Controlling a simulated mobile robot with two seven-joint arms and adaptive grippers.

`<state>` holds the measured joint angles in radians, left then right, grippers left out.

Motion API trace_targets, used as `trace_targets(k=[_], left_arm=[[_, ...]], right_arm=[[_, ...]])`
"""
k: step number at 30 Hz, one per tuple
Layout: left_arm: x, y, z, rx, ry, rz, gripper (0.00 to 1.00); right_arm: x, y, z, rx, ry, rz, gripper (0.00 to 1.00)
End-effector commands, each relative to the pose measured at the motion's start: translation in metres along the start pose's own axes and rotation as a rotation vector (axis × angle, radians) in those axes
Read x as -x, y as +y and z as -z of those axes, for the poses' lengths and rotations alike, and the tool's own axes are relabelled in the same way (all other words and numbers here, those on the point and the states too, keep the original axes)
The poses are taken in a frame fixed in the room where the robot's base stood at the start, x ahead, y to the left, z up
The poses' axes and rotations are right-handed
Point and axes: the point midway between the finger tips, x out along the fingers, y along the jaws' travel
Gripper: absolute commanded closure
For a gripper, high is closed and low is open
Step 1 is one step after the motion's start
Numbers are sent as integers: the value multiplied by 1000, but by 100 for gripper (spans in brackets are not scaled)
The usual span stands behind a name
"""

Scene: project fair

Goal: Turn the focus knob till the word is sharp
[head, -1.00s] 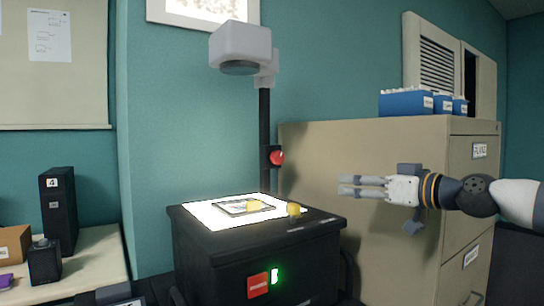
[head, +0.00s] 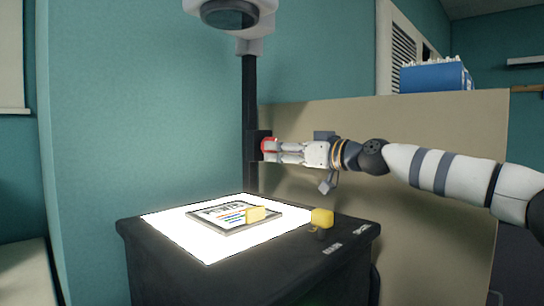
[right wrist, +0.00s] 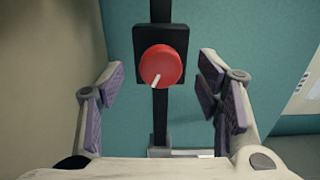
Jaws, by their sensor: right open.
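The red focus knob (right wrist: 160,66), with a white pointer line aimed down and slightly left, sits on a black block on the projector's post (head: 249,100). In the head view the knob (head: 267,146) is partly hidden behind my right gripper (head: 278,150). In the right wrist view my right gripper (right wrist: 165,92) is open, its fingers on either side of the knob and apart from it. The overhead projector (head: 250,255) has a lit top with a framed slide (head: 216,225) on it. The projected word is not in view. My left gripper is not in view.
A yellow knob (head: 322,217) stands at the projector's right corner, and a yellow piece (head: 257,214) is on the slide. A beige cabinet (head: 400,150) stands behind my right arm, with a blue box (head: 436,77) on top.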

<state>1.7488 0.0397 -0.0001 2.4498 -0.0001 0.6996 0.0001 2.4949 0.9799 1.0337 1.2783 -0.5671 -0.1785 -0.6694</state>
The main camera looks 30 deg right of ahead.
Motion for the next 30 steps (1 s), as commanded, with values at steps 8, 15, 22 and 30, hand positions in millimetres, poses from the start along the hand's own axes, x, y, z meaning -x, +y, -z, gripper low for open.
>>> trace_targets(k=[8, 15, 22, 30], left_arm=[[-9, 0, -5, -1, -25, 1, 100], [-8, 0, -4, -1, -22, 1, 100], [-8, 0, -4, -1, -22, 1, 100], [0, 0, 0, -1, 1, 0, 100]], right_arm=[[-26, -1, 3, -1, 4, 0, 41], [-26, -1, 6, 0, 6, 0, 50], [-25, 0, 5, 0, 6, 0, 89], [-24, -2, 9, -313, 8, 2, 89]])
